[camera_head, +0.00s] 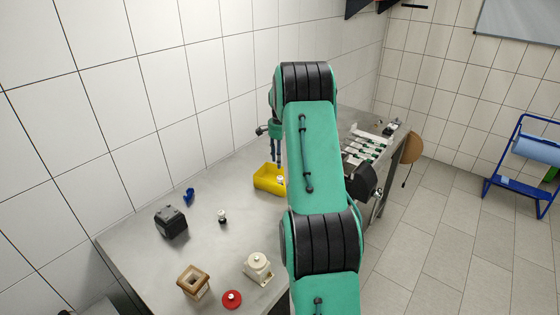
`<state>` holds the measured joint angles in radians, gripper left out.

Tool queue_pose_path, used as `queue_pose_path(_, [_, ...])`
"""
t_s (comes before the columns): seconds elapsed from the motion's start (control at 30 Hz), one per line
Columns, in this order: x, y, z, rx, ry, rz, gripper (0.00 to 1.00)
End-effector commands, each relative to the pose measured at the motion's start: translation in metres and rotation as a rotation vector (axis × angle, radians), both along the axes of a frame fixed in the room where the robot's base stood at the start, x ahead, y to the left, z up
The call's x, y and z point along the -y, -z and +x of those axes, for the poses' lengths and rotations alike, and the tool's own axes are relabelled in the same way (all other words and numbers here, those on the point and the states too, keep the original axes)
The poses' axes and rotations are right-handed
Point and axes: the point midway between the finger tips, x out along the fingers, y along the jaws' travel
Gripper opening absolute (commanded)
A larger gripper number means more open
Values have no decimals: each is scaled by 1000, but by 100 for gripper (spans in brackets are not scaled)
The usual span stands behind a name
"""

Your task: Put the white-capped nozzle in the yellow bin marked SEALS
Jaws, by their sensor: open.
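The yellow bin (262,184) stands on the steel table near the wall, left of my arm; any marking on it is not readable. A small white-topped item (281,181) shows in the bin's right part; it is too small to identify surely. My gripper (280,165) points down over the bin, open, partly hidden behind my arm. No object shows between its fingers. A small dark piece with a white top (222,217) stands upright on the table to the left of the bin. I cannot tell from here which of the two white-topped items is the nozzle.
The table (140,242) also bears a black block (171,222), a blue part (189,196), a tan square part (193,282), a red disc (232,299) and a cream housing (258,268). A fixture with several white-and-green pieces (365,150) is right of my arm.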

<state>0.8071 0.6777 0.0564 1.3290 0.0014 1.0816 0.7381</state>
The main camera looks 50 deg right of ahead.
Motion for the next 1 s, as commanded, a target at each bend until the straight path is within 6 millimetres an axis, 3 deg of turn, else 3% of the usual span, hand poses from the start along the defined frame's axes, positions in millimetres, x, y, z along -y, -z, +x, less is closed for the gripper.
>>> queue_pose_path(0.67, [-5, -5, 2, 3, -10, -3, 41])
queue_pose_path(0.87, [-34, -33, 11, 17, -69, -17, 41])
queue_pose_path(1.0, [-72, -65, 18, 34, -142, -35, 41])
